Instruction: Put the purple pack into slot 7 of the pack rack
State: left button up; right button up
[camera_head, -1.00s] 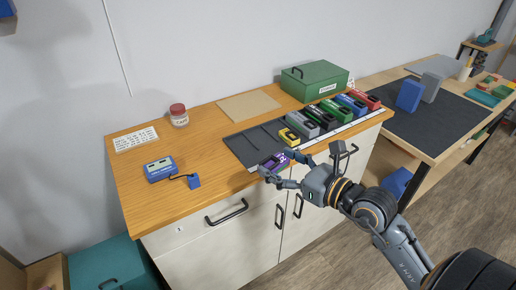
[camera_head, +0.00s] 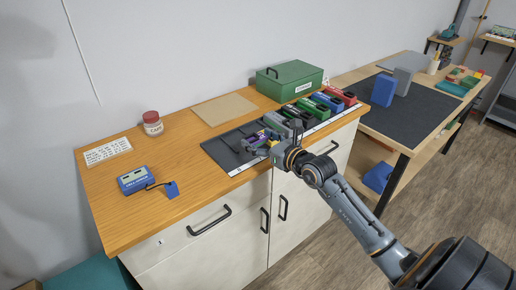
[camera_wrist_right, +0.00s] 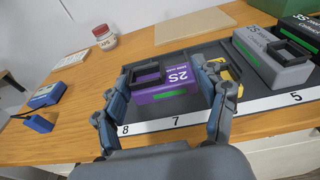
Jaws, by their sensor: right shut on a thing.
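The purple pack (camera_wrist_right: 168,97), marked 2S, is between the fingers of my right gripper (camera_wrist_right: 166,104) in the right wrist view. The gripper is shut on its sides. The pack is at the slot marked 7 of the dark pack rack (camera_wrist_right: 200,55), behind the white number strip (camera_wrist_right: 205,115). I cannot tell whether it rests on the slot floor. In the head view my right gripper (camera_head: 268,143) hides most of the pack over the rack's near edge. My left gripper is not in view.
A grey pack (camera_wrist_right: 272,62) and black, green, blue and red packs fill slots to the right. A green box (camera_head: 290,80) stands behind the rack. A blue device (camera_head: 135,180) with a cable, a jar (camera_head: 152,123) and a tan board (camera_head: 222,108) are on the counter.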

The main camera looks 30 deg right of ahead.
aim_at(258, 157)
jog(key=shift+w+f, duration=0.25)
jog(key=f, duration=0.3)
jog(key=shift+w+d+f, duration=0.1)
jog(key=shift+w, duration=0.15)
jog(key=shift+f, duration=0.2)
jog(key=shift+f, duration=0.2)
jog(key=o, duration=0.9)
